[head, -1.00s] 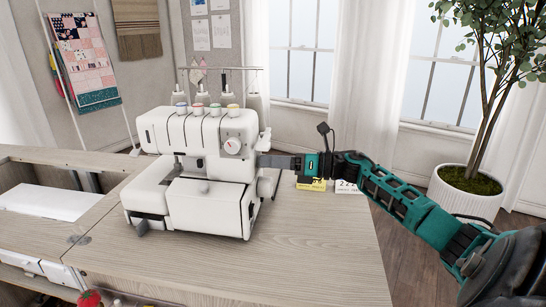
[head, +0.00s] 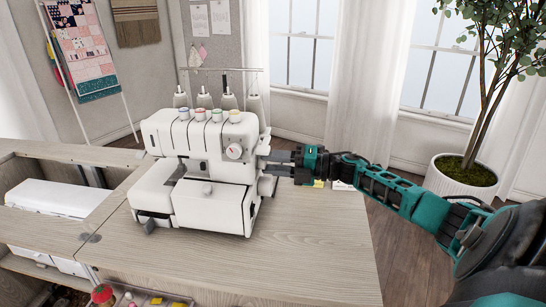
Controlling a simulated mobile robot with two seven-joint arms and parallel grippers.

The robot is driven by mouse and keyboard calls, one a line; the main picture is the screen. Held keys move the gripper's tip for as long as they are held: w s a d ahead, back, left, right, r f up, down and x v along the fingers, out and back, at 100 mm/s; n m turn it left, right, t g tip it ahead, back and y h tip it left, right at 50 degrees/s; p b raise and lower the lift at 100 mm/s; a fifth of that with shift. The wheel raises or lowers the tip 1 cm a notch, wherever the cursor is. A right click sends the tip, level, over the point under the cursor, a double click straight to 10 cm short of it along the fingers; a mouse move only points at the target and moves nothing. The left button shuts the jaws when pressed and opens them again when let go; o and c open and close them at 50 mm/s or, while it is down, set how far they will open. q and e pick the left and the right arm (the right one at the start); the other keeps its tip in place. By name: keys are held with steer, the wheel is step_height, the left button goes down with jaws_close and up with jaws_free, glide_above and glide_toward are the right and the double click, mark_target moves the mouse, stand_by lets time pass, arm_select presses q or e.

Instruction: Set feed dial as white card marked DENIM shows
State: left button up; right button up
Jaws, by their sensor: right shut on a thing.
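A white overlock sewing machine (head: 205,190) stands on the wooden cabinet top. A round white dial (head: 235,151) with a red mark shows on its front at the right. My right gripper (head: 265,163) reaches in from the right, its two dark fingers level against the machine's right side. It is shut on a small part there, which I take to be the feed dial; fingers and housing hide it, so its setting cannot be read. A white card (head: 342,186) lies behind my right wrist, partly covered, its writing unreadable. My left gripper is not in view.
A yellow card (head: 318,184) lies beside the white card. A handwheel (head: 267,186) sits just below my right fingers. Thread spools (head: 217,115) top the machine. The cabinet top (head: 290,255) in front is clear. A potted tree (head: 463,178) stands at the right.

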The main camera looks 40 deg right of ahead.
steer(key=shift+m+p, duration=0.95)
steer(key=shift+m, duration=1.25)
steer(key=o, duration=1)
steer(key=shift+o, duration=0.2)
steer(key=v, duration=1.3)
